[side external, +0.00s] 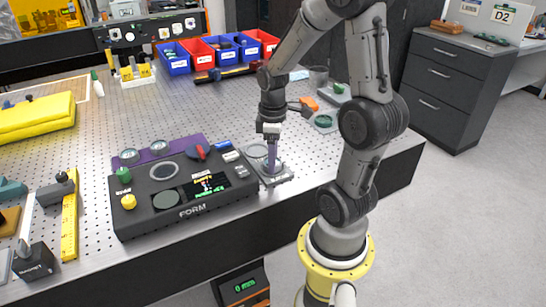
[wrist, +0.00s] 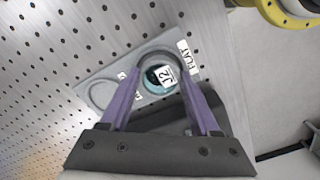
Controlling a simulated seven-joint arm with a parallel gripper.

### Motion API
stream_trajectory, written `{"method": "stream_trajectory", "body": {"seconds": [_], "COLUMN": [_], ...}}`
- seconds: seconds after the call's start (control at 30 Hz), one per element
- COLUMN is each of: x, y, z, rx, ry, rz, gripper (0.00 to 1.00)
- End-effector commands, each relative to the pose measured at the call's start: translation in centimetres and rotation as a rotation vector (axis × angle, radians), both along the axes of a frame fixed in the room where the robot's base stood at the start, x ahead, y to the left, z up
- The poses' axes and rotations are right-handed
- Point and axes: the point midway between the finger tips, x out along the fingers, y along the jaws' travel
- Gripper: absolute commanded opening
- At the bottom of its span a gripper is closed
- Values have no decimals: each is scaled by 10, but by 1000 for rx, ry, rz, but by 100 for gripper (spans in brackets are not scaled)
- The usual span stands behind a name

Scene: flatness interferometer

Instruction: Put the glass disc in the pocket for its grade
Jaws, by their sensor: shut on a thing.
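My gripper (side external: 272,167) points down over the small grey pocket tray (side external: 284,178), just right of the dark interferometer box (side external: 185,187). In the wrist view, my gripper's purple fingers (wrist: 160,66) are shut on the clear glass disc (wrist: 161,58), held by its rim. Teal and a tag that seems to read "J2" show within its ring. The grey tray (wrist: 126,84) has an empty-looking round pocket at left and a "FLAT" label at right. The disc lies over the pocket on the "FLAT" side. I cannot tell whether it is seated or just above.
The box carries a lit screen (side external: 209,184), a red knob, and green and yellow buttons. A small holder with a green round (side external: 325,121) stands behind my arm. Blue and red bins (side external: 222,49) line the back. A yellow bar (side external: 70,215) lies at left.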

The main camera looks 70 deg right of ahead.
Motion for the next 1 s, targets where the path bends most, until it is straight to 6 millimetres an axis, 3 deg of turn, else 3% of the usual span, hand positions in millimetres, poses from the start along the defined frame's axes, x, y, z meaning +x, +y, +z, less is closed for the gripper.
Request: {"method": "stream_trajectory", "body": {"seconds": [0.27,0.3,0.47,0.77,1.0], "x": [0,0,0,0,1], "y": [0,0,0,0,-1], "z": [-3,-3,-3,-1,27], "rx": [0,0,0,-1,-5], "ry": [0,0,0,-1,-5], "rz": [0,0,0,0,0], "gripper": [5,66,93,93,93]}}
